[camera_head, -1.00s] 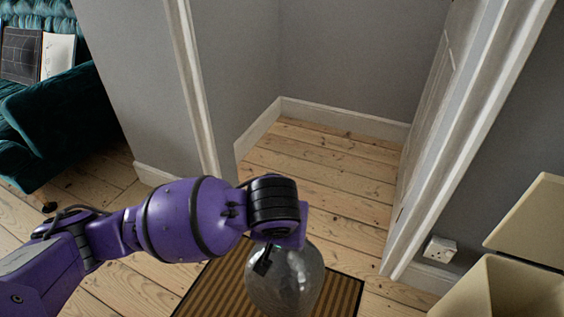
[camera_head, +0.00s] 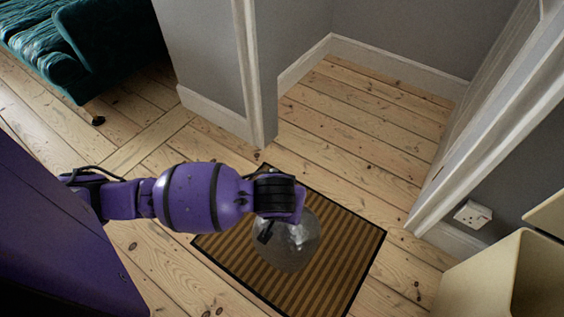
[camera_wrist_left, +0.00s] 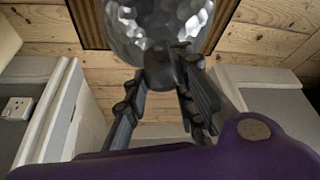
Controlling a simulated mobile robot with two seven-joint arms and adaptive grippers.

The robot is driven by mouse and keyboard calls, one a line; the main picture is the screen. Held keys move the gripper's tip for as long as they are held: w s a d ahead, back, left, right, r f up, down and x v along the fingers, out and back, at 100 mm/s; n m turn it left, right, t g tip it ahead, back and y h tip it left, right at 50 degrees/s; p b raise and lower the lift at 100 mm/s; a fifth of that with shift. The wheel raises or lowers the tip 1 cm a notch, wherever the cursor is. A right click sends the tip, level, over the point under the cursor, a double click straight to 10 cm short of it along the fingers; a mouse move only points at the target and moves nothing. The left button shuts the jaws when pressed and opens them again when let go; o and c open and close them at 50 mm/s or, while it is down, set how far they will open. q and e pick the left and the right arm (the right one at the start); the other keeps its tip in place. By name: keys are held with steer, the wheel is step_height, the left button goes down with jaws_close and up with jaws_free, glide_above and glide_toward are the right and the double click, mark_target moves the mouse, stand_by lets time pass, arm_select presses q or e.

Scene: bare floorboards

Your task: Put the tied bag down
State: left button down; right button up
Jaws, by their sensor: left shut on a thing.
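The tied bag (camera_head: 290,243) is a rounded, grey, see-through bundle. It hangs below my left gripper (camera_head: 266,231) and shows in front of the striped brown doormat (camera_head: 340,262) in the head view; I cannot tell whether it touches the mat. In the left wrist view the bag (camera_wrist_left: 155,25) shows shiny and faceted at the top, and the fingers of my left gripper (camera_wrist_left: 160,75) are closed on its dark tied neck. My right gripper is not in view.
A cream bin (camera_head: 490,280) stands at the lower right, near a wall socket (camera_head: 473,214). A doorway with white frames opens beyond the mat onto bare floorboards (camera_head: 360,120). A teal sofa (camera_head: 85,45) is at the upper left.

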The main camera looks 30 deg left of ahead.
arm_select(q)
steer(key=w+a+f+b, duration=0.1)
steer(key=f, duration=0.1)
steer(key=w+a+f+b, duration=0.1)
steer(key=a, duration=0.1)
steer(key=w+a+f+b, duration=0.1)
steer(key=w+f, duration=0.1)
steer(key=shift+a+f, duration=0.3)
steer(key=shift+a, duration=0.05)
steer(key=shift+w+a+f+b, duration=0.3)
steer(key=shift+f+b, duration=0.1)
steer(key=shift+b, duration=0.15)
steer(key=f+b, duration=0.1)
steer(key=f, duration=0.2)
steer(key=shift+w+a+f+b, duration=0.2)
steer(key=shift+f+b, duration=0.05)
steer(key=shift+b, duration=0.15)
steer(key=c, duration=1.9)
jaws_free()
steer(key=shift+s+f, duration=0.1)
steer(key=shift+f, duration=0.05)
steer(key=o, duration=0.4)
steer(key=shift+o, duration=0.2)
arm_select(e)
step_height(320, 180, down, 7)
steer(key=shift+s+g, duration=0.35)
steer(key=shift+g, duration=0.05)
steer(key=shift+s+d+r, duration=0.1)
